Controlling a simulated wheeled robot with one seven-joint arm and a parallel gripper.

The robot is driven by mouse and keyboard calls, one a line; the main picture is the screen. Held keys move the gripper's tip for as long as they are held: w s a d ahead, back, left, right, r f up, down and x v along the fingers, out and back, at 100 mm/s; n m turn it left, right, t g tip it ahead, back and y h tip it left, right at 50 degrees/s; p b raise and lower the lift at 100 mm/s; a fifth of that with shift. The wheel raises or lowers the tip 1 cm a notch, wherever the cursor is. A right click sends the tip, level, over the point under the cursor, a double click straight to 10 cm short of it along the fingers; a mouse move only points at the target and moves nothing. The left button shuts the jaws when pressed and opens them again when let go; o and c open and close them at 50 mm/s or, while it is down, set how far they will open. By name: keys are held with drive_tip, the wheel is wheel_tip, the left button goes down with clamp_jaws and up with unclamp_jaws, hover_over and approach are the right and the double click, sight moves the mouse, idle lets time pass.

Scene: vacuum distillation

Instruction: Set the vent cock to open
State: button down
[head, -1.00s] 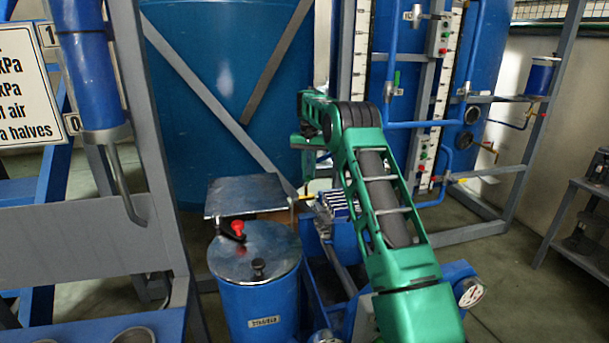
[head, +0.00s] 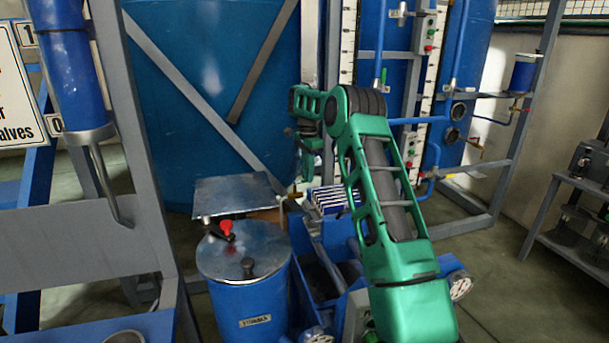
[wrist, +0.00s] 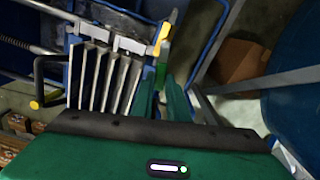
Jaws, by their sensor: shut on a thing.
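My gripper (wrist: 163,92) shows in the wrist view with its two green fingers close together around a slim thing with a bright green part and a yellow part (wrist: 160,38). What it is cannot be made out. In the head view my gripper (head: 301,180) hangs low behind the drum, beside the bin of upright plates. Several valve handles show in the head view: a green lever (head: 383,76) on a vertical blue pipe, a red-handled fitting (head: 226,229) on the drum lid, and a brass tap (head: 475,147) at the right. I cannot tell which is the vent cock. All stand apart from my gripper.
The bin of upright plates (head: 332,198) lies beside my arm. A large blue tank (head: 210,90) fills the back. Clear floor (head: 500,270) shows at the right.

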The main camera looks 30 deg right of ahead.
drive_tip(key=shift+s+a+r+m, duration=0.1)
drive_tip(key=shift+s+a+m, duration=0.05)
drive_tip(key=shift+m, duration=0.35)
drive_tip(key=shift+s+a+r+m, duration=0.1)
drive_tip(key=shift+a+m, duration=0.05)
drive_tip(key=shift+m, duration=0.35)
drive_tip(key=shift+a, duration=0.1)
drive_tip(key=c, duration=1.8)
unclamp_jaws()
drive_tip(key=shift+o, duration=0.4)
drive_tip(key=shift+f, duration=0.1)
drive_tip(key=shift+s, duration=0.1)
drive_tip(key=shift+d, duration=0.2)
wheel_tip(320, 180, up, 11)
